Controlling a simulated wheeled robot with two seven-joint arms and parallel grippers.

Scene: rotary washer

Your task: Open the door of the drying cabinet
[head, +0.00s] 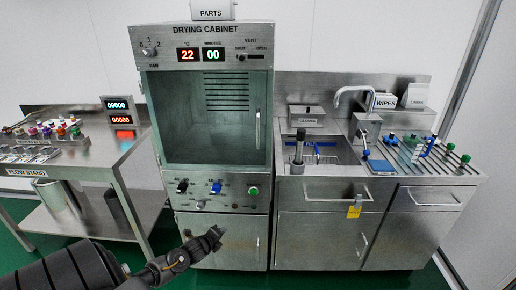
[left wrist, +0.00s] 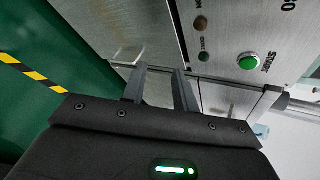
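The drying cabinet (head: 202,184) stands at centre, a steel unit with a lit display. Its upper glass door (head: 205,130) looks shut, with a vertical bar handle (head: 258,130) on its right side; shelf slots show through the glass. My left gripper (head: 215,236) is low in front of the cabinet's lower panel, below and left of the door handle, apart from it. In the left wrist view its two fingers (left wrist: 160,88) are spread with nothing seen between them, near the cabinet front and a green start button (left wrist: 249,62). My right gripper is not in view.
Knobs and switches (head: 215,188) sit on the panel under the glass door. A flow stand table (head: 100,160) is at left and a sink counter (head: 320,190) at right. Green floor (head: 130,255) is open in front. Yellow-black tape (left wrist: 30,70) marks the floor.

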